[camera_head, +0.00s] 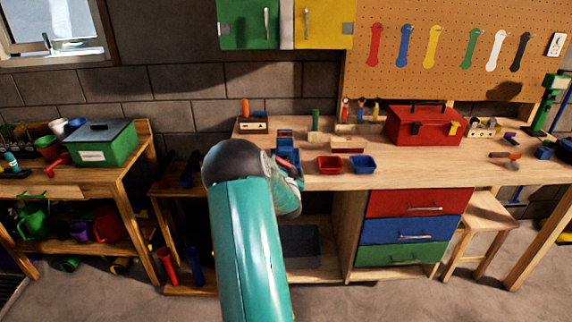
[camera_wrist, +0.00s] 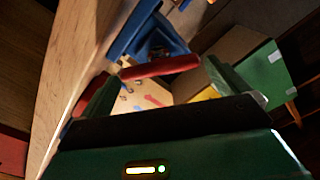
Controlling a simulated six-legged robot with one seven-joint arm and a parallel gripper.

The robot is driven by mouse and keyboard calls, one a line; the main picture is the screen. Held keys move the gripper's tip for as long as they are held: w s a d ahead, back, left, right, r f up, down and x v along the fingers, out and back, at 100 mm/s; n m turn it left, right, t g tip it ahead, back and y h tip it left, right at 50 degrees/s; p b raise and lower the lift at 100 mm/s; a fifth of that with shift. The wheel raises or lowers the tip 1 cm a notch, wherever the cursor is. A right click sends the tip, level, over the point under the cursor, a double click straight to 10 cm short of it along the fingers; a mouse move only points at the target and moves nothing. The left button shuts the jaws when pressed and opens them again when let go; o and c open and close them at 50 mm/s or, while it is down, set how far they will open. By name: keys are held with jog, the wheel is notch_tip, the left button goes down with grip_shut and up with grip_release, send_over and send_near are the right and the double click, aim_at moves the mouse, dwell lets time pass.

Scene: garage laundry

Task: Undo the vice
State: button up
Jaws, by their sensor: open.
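The blue vice (camera_head: 286,142) is fixed at the front edge of the workbench, partly hidden behind my arm. In the wrist view, the vice (camera_wrist: 150,33) is at the top, tilted in the picture. Its red handle (camera_wrist: 165,67) runs across the view just ahead of my fingers. My gripper (camera_head: 291,168) is at the vice's front, mostly hidden by my arm in the head view. In the wrist view, the fingers of my gripper (camera_wrist: 161,72) are open, one at each end of the visible red bar. I cannot tell whether they touch it.
The workbench (camera_head: 410,172) holds a red bin (camera_head: 329,165), a blue bin (camera_head: 362,164) and a red toolbox (camera_head: 424,126). Drawers sit below on the right. A side bench (camera_head: 110,156) with a green-lidded box (camera_head: 101,143) stands left. A stool (camera_head: 487,212) stands right.

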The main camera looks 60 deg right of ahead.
jog(key=shift+x, duration=1.3)
jog(key=shift+s, duration=0.1)
jog(key=c, duration=0.7)
jog(key=shift+n, duration=0.3)
